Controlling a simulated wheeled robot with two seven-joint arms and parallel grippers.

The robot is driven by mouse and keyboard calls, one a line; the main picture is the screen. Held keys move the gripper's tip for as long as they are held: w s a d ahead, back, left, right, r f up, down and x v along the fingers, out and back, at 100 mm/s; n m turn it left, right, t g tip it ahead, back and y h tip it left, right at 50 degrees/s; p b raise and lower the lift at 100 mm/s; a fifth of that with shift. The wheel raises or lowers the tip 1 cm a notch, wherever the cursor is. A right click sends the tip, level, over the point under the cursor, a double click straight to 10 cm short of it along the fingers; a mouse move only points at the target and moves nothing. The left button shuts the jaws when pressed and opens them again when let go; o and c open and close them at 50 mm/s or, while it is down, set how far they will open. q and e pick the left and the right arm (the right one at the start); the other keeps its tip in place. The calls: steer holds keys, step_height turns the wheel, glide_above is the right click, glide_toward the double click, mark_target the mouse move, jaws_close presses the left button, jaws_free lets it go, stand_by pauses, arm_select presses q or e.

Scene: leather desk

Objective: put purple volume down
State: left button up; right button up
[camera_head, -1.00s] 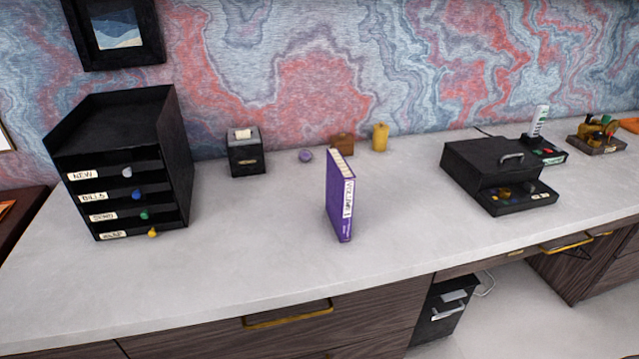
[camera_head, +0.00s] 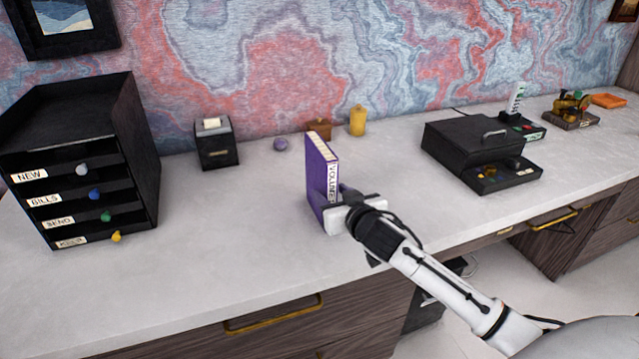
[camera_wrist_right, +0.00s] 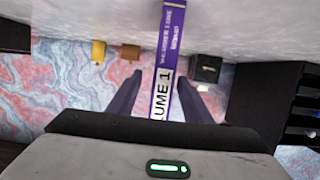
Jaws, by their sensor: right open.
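The purple volume (camera_head: 318,178) stands upright on the pale desk top, with its labelled spine toward the front right. My right gripper (camera_head: 334,196) is at the lower part of its spine, and its arm comes in from the lower right. In the right wrist view the book's spine (camera_wrist_right: 170,65) with "VOLUME 1" runs between the two dark fingers (camera_wrist_right: 158,98). The fingers are apart, with a gap on each side of the spine, so the gripper is open. The book's lower end is hidden by the gripper. My left gripper is not in view.
A black drawer organizer (camera_head: 85,150) stands at the left. A black cash box (camera_head: 472,150) stands at the right. Desk left of the book is clear.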

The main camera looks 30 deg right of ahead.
steer(key=shift+a+f+x, duration=0.1)
steer(key=shift+f+x, duration=0.05)
steer(key=shift+x, duration=1.1)
steer(key=shift+a+f+x, duration=0.1)
steer(key=shift+f+x, duration=0.05)
steer(key=shift+x, duration=1.15)
steer(key=shift+a+f+x, duration=0.1)
steer(key=shift+f+x, duration=0.05)
steer(key=shift+x, duration=1.1)
steer(key=shift+s, duration=0.1)
steer(key=shift+c, duration=0.2)
jaws_close()
steer(key=shift+r, duration=0.15)
